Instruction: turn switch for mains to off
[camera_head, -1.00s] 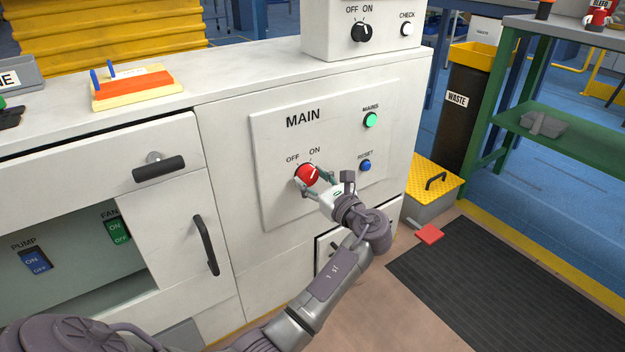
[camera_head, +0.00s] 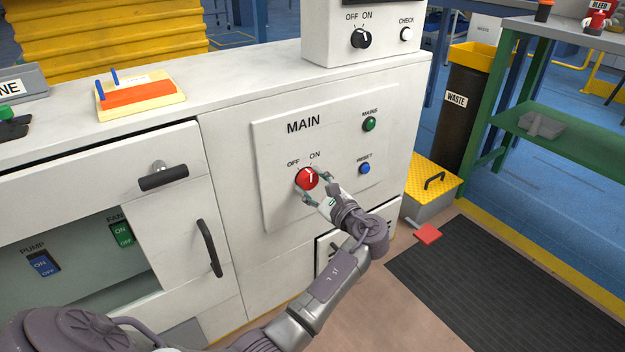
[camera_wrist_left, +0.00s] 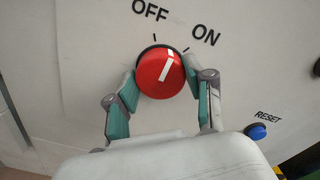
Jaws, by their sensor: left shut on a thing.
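The red round mains switch (camera_head: 307,179) sits on the white MAIN panel (camera_head: 265,140), below the OFF and ON labels. It also shows in the left wrist view (camera_wrist_left: 153,76), its white pointer line between the OFF and ON marks. The mains lamp (camera_head: 369,124) at the panel's upper right is dark green and looks unlit. My left gripper (camera_head: 314,188) is shut on the red switch. In the left wrist view its two fingers (camera_wrist_left: 162,90) press on both sides of it. My right gripper is not in view.
A blue RESET button (camera_head: 364,168) is right of the switch. A box with a black OFF/ON knob (camera_head: 361,38) stands on top of the cabinet. A drawer handle (camera_head: 163,177) and a door handle (camera_head: 209,248) stick out at left. A yellow-topped step (camera_head: 432,178) stands right.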

